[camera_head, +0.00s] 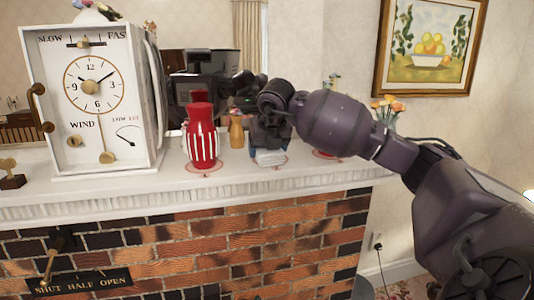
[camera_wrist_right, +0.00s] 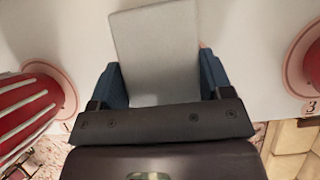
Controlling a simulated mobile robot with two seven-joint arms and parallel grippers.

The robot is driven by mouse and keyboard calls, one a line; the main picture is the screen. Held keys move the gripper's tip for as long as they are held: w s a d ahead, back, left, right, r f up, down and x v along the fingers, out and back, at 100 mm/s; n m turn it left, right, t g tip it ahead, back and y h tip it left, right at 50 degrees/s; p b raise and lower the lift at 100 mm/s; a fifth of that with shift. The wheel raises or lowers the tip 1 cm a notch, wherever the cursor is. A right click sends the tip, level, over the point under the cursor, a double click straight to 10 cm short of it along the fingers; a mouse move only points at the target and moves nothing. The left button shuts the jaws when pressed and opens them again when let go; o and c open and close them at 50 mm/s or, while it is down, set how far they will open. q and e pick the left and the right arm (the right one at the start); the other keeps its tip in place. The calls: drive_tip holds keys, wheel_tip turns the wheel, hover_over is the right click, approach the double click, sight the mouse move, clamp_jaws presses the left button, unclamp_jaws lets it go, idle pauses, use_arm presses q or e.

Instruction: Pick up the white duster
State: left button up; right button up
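The white duster, a pale block, shows in the right wrist view (camera_wrist_right: 155,50) between the two blue finger pads of my right gripper (camera_wrist_right: 163,85). In the head view the duster (camera_head: 270,157) is low between the fingers of my right gripper (camera_head: 270,150), over a round marker on the mantel. The pads lie close along both its sides with no clear gap. I cannot tell whether they press on it. My left gripper is not clearly seen.
A red and white striped vase (camera_head: 201,140) stands left of my right gripper, with a small yellow-orange vase (camera_head: 237,132) between them. A large white clock box (camera_head: 93,95) fills the mantel's left. Orange flowers (camera_head: 388,105) stand at right. The mantel's front edge (camera_head: 220,192) is near.

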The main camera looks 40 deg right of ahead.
drive_tip(key=shift+c, duration=1.3)
drive_tip(key=shift+r+p, duration=0.2)
drive_tip(key=shift+p, duration=0.15)
wheel_tip(320, 180, up, 20)
drive_tip(key=shift+b, duration=0.3)
